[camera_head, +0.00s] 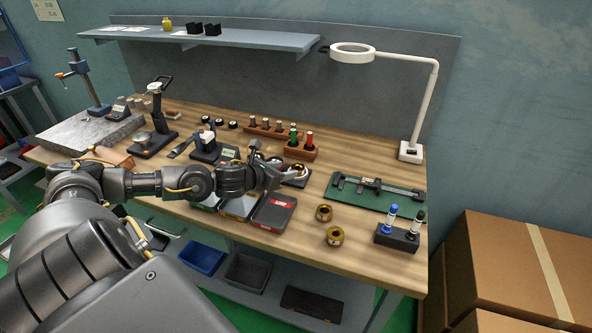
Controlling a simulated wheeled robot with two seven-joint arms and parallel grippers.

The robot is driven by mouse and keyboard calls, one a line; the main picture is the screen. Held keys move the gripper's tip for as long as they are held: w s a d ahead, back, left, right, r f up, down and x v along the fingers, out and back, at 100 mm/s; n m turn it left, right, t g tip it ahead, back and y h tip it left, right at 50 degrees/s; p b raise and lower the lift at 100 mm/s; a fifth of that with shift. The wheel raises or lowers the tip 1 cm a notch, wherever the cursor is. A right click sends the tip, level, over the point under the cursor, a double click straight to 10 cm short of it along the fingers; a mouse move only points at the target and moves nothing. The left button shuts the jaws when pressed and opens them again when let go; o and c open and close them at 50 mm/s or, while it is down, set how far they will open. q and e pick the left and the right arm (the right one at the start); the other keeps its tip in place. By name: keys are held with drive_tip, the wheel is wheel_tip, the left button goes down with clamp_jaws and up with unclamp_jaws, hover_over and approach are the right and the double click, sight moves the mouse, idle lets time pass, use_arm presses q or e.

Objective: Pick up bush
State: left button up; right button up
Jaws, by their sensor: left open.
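Two brass bushes stand apart on the wooden bench: one bush (323,213) is right of the dark tray, and another bush (334,236) is a little nearer the front edge. Another brass-coloured ring-shaped part (298,169) shows just beyond my left gripper, on a dark base. My left gripper (277,172) reaches in from the left over the middle of the bench. It is open, with its fingers close to that brass part; I cannot tell whether they touch it. The two separate bushes are to the right of the gripper. My right gripper is out of view.
A dark tray (273,213) lies below the gripper. A green mat (347,203) with a caliper (378,187) lies to the right. A dark holder (397,238) with two marker-like items stands at the right front. A ring lamp (353,50) overhangs the back. Cardboard boxes (500,265) stand beside the bench.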

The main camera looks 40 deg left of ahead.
sight(300, 167)
use_arm(q)
drive_tip(key=p+x, duration=0.1)
drive_tip(key=x, duration=0.3)
drive_tip(key=shift+w+d+f+p, duration=0.15)
drive_tip(key=shift+p, duration=0.2)
drive_tip(key=shift+w+f, duration=0.2)
drive_tip(key=shift+c, duration=0.3)
drive_tip(key=c, duration=0.7)
drive_tip(key=shift+c, duration=0.9)
drive_tip(key=shift+r, duration=0.1)
